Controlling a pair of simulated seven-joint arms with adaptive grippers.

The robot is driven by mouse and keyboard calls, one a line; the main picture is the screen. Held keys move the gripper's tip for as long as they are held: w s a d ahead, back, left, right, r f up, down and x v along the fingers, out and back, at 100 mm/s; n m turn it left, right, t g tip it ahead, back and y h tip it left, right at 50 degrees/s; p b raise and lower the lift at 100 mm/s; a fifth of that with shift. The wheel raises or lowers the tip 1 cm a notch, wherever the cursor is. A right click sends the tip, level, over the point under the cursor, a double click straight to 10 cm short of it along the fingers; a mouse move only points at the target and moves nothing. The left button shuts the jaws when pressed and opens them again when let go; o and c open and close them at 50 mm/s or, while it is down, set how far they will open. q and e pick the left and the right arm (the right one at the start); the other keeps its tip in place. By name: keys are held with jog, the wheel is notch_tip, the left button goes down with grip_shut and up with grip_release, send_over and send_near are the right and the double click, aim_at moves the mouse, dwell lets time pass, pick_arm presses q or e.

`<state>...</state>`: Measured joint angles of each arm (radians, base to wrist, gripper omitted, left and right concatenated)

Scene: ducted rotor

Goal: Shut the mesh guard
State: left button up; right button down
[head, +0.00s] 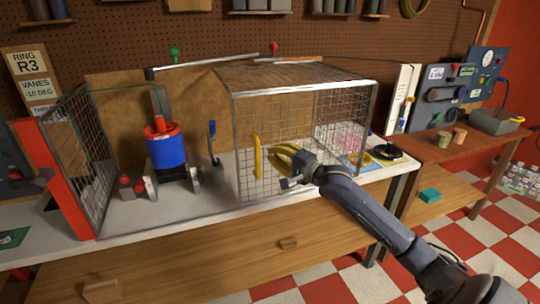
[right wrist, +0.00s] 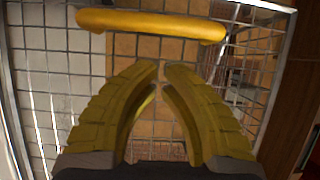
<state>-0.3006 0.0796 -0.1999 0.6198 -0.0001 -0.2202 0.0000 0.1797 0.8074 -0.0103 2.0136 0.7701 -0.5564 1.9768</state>
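The mesh guard (head: 280,88) is a boxy wire cage on the right half of the bench, with a yellow upright handle (head: 257,155) on its front. A wide gap lies between it and the red-edged mesh panel (head: 75,150) on the left. The blue rotor unit with a red top (head: 165,148) stands uncovered in that gap. My right gripper (head: 275,158) is in front of the guard, just right of the handle. In the right wrist view its fingers (right wrist: 162,66) are nearly together and empty, with the handle (right wrist: 150,25) beyond the tips, apparently not held. My left gripper is out of view.
A blue-handled lever (head: 212,142) stands between rotor and guard. Red-topped clamps (head: 126,184) sit by the rotor's base. Rails (head: 205,62) run above at the back. A side table (head: 440,150) with control boxes stands at the right.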

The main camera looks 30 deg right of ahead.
jog(key=shift+a, duration=0.9)
jog(key=shift+a, duration=0.1)
